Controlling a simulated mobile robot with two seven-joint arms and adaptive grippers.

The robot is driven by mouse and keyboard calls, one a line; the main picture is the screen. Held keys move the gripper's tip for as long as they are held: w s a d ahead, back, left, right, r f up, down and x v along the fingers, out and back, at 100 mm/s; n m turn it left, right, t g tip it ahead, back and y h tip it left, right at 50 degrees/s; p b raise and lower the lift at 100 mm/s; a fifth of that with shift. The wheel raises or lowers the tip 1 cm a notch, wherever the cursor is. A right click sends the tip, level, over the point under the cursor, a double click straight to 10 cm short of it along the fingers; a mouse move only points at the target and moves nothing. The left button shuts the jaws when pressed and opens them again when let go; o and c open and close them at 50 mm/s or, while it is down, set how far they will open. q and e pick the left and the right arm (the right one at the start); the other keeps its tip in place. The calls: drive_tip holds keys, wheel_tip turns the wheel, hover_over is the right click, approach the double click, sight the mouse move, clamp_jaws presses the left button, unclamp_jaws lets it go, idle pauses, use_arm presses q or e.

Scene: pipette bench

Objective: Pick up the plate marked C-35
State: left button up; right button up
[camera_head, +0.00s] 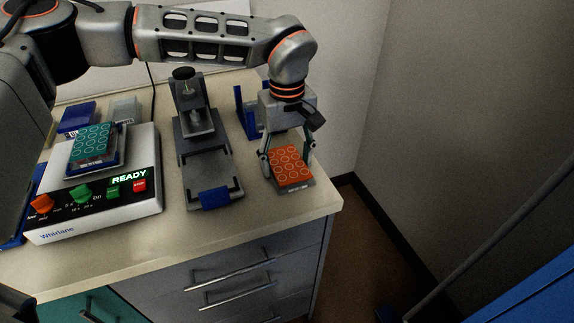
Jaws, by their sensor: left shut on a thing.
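An orange well plate (289,166) with a grid of round wells is at the right end of the bench. My left gripper (288,158) comes down over it from above, with its fingers on either side, shut on it. The plate sits at or just above a grey base (296,187); I cannot tell whether it is lifted clear. A label shows on its front side but is too small to read, so the C-35 mark cannot be confirmed. A teal well plate (92,143) sits on the white shaker. My right gripper is not in view.
The white shaker (100,205) with a "READY" display stands at the left. A grey stand (205,160) with a blue front piece is in the middle. A blue holder (243,110) stands behind my gripper. The bench front (240,225) is clear; its right edge is close to the orange plate.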

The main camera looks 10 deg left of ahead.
use_arm(q)
wheel_tip(320, 180, up, 20)
drive_tip(key=p, duration=0.2)
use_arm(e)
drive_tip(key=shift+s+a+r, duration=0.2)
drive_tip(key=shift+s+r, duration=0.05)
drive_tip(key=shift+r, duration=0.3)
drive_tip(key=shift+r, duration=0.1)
use_arm(q)
drive_tip(key=shift+r+p, duration=1.5)
drive_tip(key=shift+p, duration=1.25)
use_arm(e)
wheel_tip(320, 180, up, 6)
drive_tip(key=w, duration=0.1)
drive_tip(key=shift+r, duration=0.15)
